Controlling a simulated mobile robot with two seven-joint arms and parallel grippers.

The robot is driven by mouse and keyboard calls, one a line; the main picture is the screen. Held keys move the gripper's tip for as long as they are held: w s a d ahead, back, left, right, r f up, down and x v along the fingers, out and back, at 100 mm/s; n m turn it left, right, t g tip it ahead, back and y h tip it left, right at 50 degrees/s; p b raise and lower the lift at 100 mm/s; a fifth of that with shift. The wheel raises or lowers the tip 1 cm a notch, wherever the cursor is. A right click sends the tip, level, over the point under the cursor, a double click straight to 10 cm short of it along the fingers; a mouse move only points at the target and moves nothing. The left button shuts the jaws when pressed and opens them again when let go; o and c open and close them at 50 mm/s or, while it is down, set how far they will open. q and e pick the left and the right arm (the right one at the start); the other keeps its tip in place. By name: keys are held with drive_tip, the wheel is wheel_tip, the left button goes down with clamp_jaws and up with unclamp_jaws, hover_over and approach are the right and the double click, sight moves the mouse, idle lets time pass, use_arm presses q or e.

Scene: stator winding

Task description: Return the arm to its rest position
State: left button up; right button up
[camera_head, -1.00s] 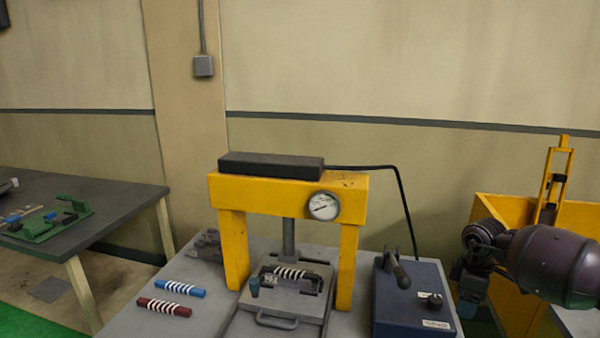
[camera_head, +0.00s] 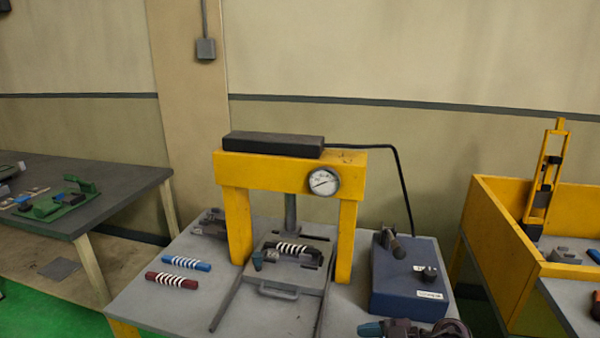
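My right arm shows only as dark purple-grey links at the bottom edge, in front of the blue control box (camera_head: 408,280). Its gripper (camera_head: 372,329), with a teal tip, is low by the table's front, partly cut off by the frame. I cannot tell whether its fingers are open or shut, and I see nothing held in it.
A yellow press (camera_head: 236,220) with a gauge stands on the grey table (camera_head: 180,308); a white-wound dark part (camera_head: 291,249) lies in its fixture. A blue coil (camera_head: 186,263) and a red coil (camera_head: 172,280) lie left. A yellow bin (camera_head: 480,222) is right.

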drive_tip(key=s+d+f+m+t+h, duration=0.4)
drive_tip(key=s+d+f+m+h, duration=0.2)
drive_tip(key=s+d+m+h, duration=0.1)
drive_tip(key=s+d+f+m+t+h+b, duration=0.1)
drive_tip(key=s+d+f+m+t+h, duration=0.3)
drive_tip(key=s+m, duration=0.5)
drive_tip(key=s+d+f+h, duration=0.2)
drive_tip(key=s+h, duration=0.1)
drive_tip(key=shift+s+d+f+t, duration=0.15)
drive_tip(key=shift+d+f+t, duration=0.25)
